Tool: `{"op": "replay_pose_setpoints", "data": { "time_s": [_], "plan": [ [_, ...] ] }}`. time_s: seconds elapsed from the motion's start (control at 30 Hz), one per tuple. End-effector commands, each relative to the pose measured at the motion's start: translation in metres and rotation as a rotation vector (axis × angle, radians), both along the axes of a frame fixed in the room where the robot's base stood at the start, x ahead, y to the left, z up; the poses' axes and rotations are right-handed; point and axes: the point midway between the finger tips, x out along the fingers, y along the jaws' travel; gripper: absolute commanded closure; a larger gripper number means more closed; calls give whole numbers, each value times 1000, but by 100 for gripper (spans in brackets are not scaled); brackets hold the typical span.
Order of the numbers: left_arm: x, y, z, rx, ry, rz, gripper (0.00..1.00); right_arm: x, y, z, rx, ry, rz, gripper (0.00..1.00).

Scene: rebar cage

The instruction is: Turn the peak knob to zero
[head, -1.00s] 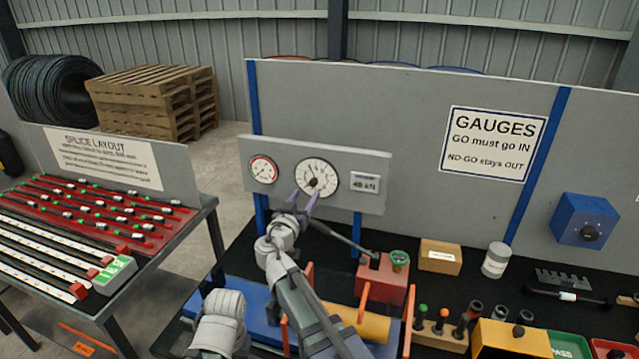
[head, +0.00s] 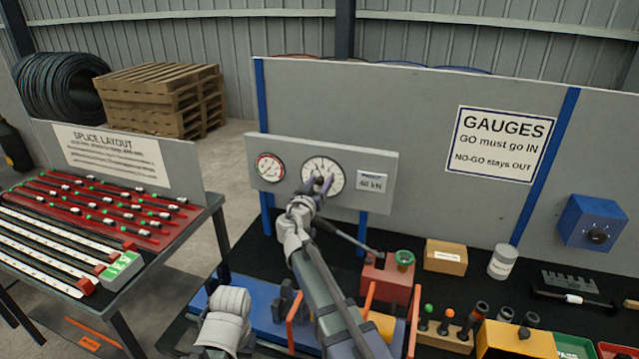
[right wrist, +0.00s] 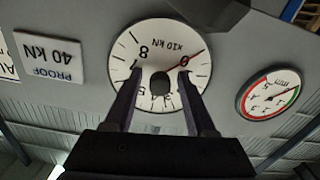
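The round white dial (head: 337,165) is the larger of two on a grey panel (head: 385,200), and it shows upside down in the right wrist view (right wrist: 150,35). A dark round peak knob (right wrist: 160,84) sits at its centre. A thin red pointer (right wrist: 192,57) reaches from the centre side to near the 0 mark. My right gripper (head: 319,184) is at the dial face. In the right wrist view its two fingers (right wrist: 159,78) stand apart, one on each side of the knob, with visible gaps. My left gripper is not in view.
A smaller red-rimmed dial (head: 270,168) and a 40 kN proof label (head: 372,183) flank the dial. Below are a red block (head: 388,281), a cardboard box (head: 445,257) and a white can (head: 502,262). A dark blurred shape (right wrist: 207,12) edges the right wrist view.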

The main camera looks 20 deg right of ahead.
Motion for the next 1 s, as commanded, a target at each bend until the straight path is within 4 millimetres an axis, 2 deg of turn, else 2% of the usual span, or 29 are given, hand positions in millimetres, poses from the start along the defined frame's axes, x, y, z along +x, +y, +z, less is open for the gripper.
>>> {"op": "replay_pose_setpoints", "data": {
  "time_s": [0.07, 0.47, 1.0],
  "plan": [
    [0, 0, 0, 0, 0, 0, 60, 0, 0, 0, 0, 0, 0, 54],
    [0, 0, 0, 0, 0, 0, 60, 0, 0, 0, 0, 0, 0, 99],
    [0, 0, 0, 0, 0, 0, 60, 0, 0, 0, -41, 27, 0, 100]
  ]
}}
